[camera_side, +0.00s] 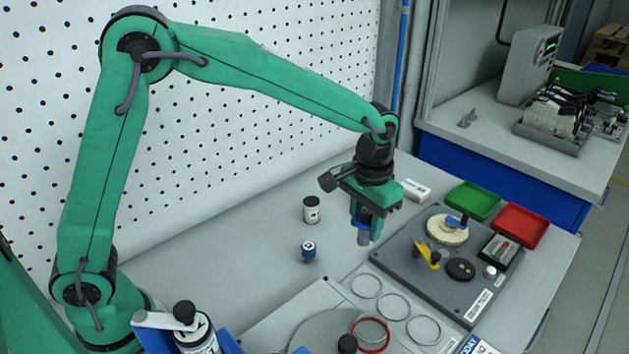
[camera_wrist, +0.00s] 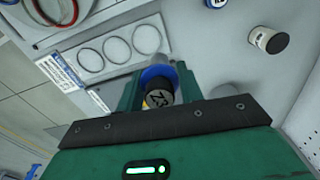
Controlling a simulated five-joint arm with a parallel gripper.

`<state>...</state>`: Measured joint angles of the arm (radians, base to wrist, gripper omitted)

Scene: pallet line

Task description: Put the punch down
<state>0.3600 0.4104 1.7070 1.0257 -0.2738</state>
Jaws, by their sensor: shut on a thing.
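My gripper (camera_side: 365,217) is shut on a punch, which has a blue collar (camera_side: 364,223) and a grey lower end and hangs upright below the jaws. In the wrist view the punch (camera_wrist: 158,97) shows a dark end face with pale marking that looks like "Z3", between the green fingers. The grey end appears above the bench, left of the dark fixture plate (camera_side: 400,262); the exact gap is hard to tell.
A black-and-white jar (camera_side: 311,210) stands behind the small piece. The fixture plate carries a cream disc (camera_side: 446,230), a yellow clip (camera_side: 428,257) and a black knob (camera_side: 460,270). Green (camera_side: 472,200) and red (camera_side: 522,225) trays lie behind. Rings (camera_side: 394,306) lie in front. Bare bench surrounds the jar.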

